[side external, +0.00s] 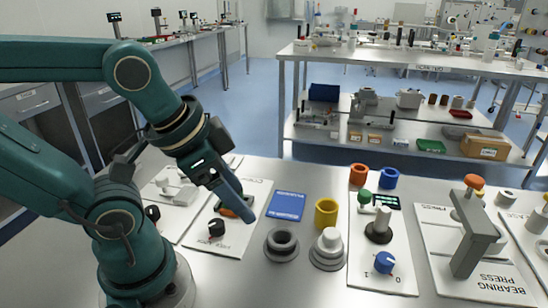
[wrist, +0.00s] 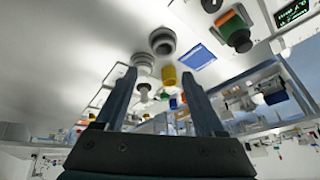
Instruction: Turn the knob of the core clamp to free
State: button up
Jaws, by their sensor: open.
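A black knob (side external: 216,228) stands on a white panel (side external: 205,243) left of the table's middle in the side view. The lettering on this panel is too small and partly covered to read, so I cannot confirm it is the core clamp or read the knob's setting. My gripper (side external: 245,214) hangs tilted above this panel, up and to the right of the knob and apart from it. It partly hides an orange and green part (side external: 232,209). In the wrist view my gripper (wrist: 160,78) is open, its two fingers wide apart with nothing between them.
Right of the panel are a blue sheet (side external: 286,205), a grey ring (side external: 281,244), a yellow cup (side external: 326,213) and a stepped grey piece (side external: 328,248). A panel with a blue knob (side external: 384,262) and a press (side external: 475,235) stand further right.

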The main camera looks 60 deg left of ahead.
jog(key=w+a+f+m+g+y, duration=0.2)
jog(key=a+f+m+g, duration=0.2)
jog(key=a+m+g, duration=0.15)
jog(key=m+g+y, duration=0.1)
jog(key=m+g, duration=0.1)
jog(key=g, duration=0.1)
send_over(217, 223)
jog(key=w+d, duration=0.2)
jog(key=f, duration=0.4)
jog(key=shift+s+a+f, duration=0.1)
jog(key=shift+s+f, duration=0.15)
jog(key=shift+f, duration=0.15)
jog(key=shift+x, duration=2.45)
grip_shut()
